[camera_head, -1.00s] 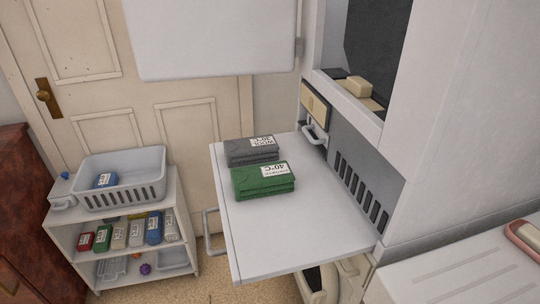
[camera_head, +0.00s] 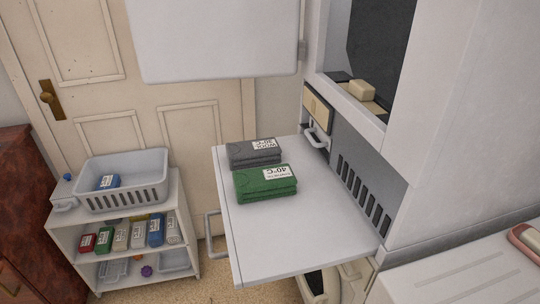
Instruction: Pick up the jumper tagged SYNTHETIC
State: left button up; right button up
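A folded green jumper (camera_head: 262,184) lies on the white pull-out shelf. Its white tag (camera_head: 277,174) reads 40°C, with a smaller line of print that is too small to read surely. A folded grey jumper (camera_head: 252,155) lies just behind it, with a white tag turned the other way that seems to read WOOL and a temperature. A folded blue item (camera_head: 108,182) with a white tag lies in the grey basket; its print is too small to read. Neither of my grippers is in view.
The pull-out shelf (camera_head: 290,235) is bare in front of the jumpers. A white rack (camera_head: 187,236) at left holds the basket (camera_head: 150,192) and several folded items. A white cabinet (camera_head: 440,120) rises at right. A panel (camera_head: 215,35) stands upright behind.

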aim_at(254, 184)
jog(key=i+j, duration=0.1)
jog(key=j, duration=3.25)
jog(key=z, duration=2.35)
jog(key=j, duration=0.1)
